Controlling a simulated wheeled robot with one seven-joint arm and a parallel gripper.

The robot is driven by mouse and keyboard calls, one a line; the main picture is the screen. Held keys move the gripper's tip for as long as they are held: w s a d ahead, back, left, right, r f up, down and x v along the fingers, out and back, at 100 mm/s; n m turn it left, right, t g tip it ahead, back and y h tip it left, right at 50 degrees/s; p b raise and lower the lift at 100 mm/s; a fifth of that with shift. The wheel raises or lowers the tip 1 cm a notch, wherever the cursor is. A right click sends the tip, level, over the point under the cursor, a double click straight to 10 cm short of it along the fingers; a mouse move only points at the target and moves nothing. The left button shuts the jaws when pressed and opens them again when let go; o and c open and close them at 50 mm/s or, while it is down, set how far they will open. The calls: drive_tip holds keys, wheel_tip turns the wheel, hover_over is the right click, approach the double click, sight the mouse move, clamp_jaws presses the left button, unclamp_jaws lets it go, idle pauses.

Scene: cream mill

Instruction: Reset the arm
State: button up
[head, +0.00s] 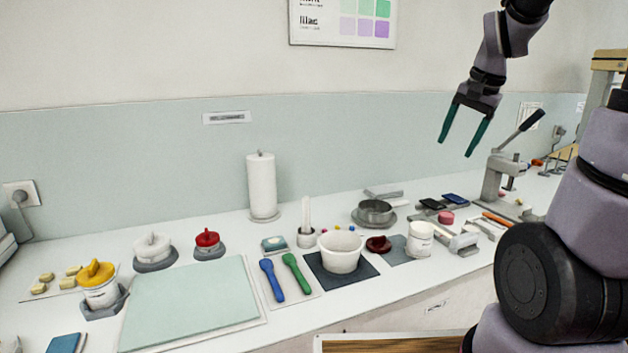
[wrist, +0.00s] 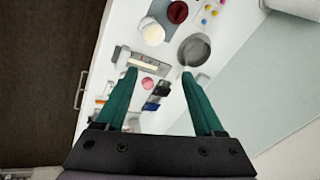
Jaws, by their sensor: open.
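My gripper (head: 463,130) hangs from my raised arm at the upper right of the head view, above the back right of the counter. Its two teal fingers are spread apart with nothing between them, and they touch nothing. In the wrist view my gripper (wrist: 160,84) also shows open and empty, with the counter well below the fingertips.
Below stand a press (head: 497,172), a metal pan (head: 375,211), a white jar (head: 420,238) and a white tub (head: 341,252). A paper towel roll (head: 261,186) stands farther left, and a pale green mat (head: 190,303) lies front left. The air around the gripper is clear.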

drive_tip(key=s+a+r+n+t, duration=0.1)
drive_tip(key=s+a+r+n, duration=0.1)
drive_tip(key=s, duration=0.5)
drive_tip(key=s+a+r+n+t, duration=0.2)
drive_tip(key=s+a+r, duration=0.3)
drive_tip(key=s+a, duration=0.1)
drive_tip(key=shift+s+n+y, duration=0.3)
drive_tip(key=shift+s+y, duration=0.1)
drive_tip(key=shift+s, duration=0.15)
